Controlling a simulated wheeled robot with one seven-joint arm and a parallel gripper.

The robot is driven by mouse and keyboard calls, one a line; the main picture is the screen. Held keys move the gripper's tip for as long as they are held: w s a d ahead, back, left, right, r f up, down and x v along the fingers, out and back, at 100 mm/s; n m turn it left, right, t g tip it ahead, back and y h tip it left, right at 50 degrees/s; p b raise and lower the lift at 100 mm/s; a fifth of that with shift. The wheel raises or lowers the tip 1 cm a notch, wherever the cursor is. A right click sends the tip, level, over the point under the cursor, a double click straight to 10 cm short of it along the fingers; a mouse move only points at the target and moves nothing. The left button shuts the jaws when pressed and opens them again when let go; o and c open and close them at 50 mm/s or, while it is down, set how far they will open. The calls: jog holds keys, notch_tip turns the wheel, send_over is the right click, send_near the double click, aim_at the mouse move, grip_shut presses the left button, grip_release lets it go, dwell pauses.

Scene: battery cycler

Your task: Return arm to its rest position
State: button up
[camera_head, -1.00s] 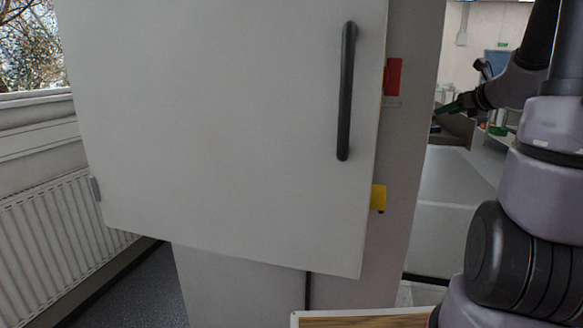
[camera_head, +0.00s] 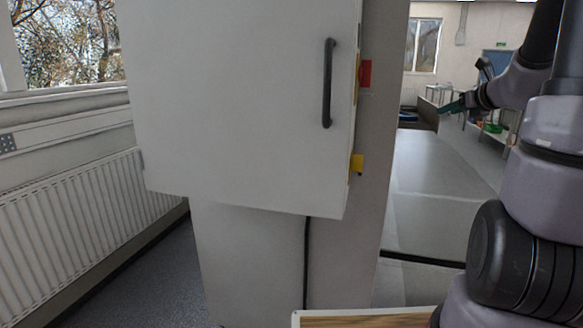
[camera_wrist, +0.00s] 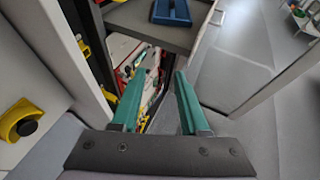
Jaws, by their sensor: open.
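My gripper (camera_head: 458,104) shows at the right of the head view, on my folded arm, in front of the room behind. In the wrist view its two teal fingers (camera_wrist: 160,78) stand apart with nothing between them. A white cabinet door (camera_head: 235,110) with a dark vertical handle (camera_head: 328,84) fills the middle of the head view. My gripper is to the right of the door and apart from the handle.
A red tag (camera_head: 365,73) and a yellow part (camera_head: 357,163) sit at the door's right edge. A radiator (camera_head: 85,215) lines the left wall. A wood-topped surface (camera_head: 365,319) is at the bottom. A blue object (camera_wrist: 171,12) rests on a dark shelf. Grey floor (camera_head: 430,170) is open at right.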

jog(key=s+a+r+n+g+y, duration=0.2)
jog(key=s+a+n, duration=0.4)
jog(key=a+n, duration=0.35)
jog(key=s+a+r+n+g+y, duration=0.25)
jog(key=s+a+n, duration=0.35)
jog(key=a+n, duration=0.3)
jog(key=s+a+n+g+h, duration=0.1)
jog(key=s+n+h, duration=0.3)
jog(key=s+n, duration=0.8)
jog(key=shift+s+a+f+g, duration=0.35)
jog(key=shift+s+a+f, duration=0.1)
jog(key=shift+s, duration=0.1)
